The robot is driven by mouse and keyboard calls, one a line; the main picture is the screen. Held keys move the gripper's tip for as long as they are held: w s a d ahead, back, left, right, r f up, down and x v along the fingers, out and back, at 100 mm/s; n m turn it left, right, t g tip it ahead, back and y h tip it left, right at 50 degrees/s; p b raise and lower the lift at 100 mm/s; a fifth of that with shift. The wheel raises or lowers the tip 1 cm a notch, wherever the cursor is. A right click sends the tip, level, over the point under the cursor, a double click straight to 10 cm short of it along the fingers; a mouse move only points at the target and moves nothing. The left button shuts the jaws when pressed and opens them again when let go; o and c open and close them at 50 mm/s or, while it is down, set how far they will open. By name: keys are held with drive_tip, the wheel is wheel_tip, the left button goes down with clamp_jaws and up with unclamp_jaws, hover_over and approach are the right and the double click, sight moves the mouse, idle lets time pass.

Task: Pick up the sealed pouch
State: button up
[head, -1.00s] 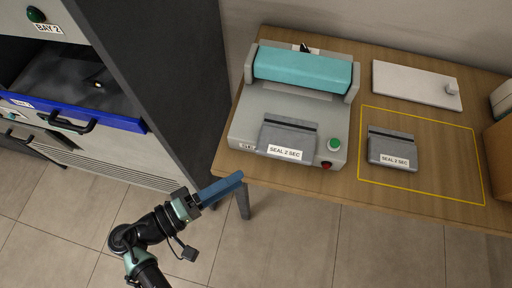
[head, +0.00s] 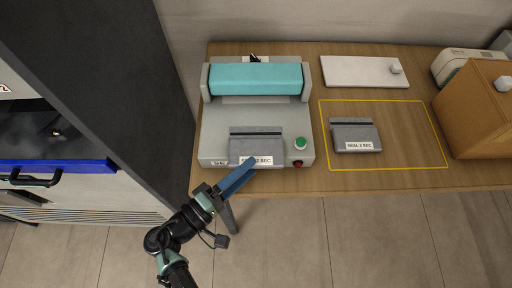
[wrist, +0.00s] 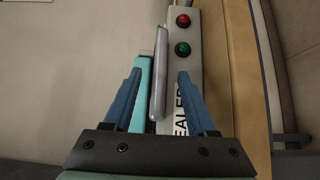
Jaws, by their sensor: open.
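One grey pouch (head: 256,145), labelled "SEAL 2 SEC", lies on the bed of the sealer (head: 214,148) below its teal bar (head: 255,78). A similar grey pouch (head: 354,133) with the same label lies inside the yellow outline on the table. My gripper (head: 250,163) is at the sealer's front edge, its blue fingers overlapping the first pouch's front edge in the head view. In the wrist view my gripper (wrist: 158,73) is open, and that pouch (wrist: 159,90) shows edge-on between the fingers, apparently clear of both. How deep it sits between them is unclear.
The sealer's green button (head: 300,143) and red button (head: 298,164) are right of the pouch. A white plate (head: 358,71) lies behind the yellow outline (head: 384,101). A brown box (head: 475,120) stands at the right. A dark cabinet (head: 115,80) stands left of the table.

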drive_tip(key=shift+x, duration=0.85)
clamp_jaws()
drive_tip(key=shift+r, duration=0.15)
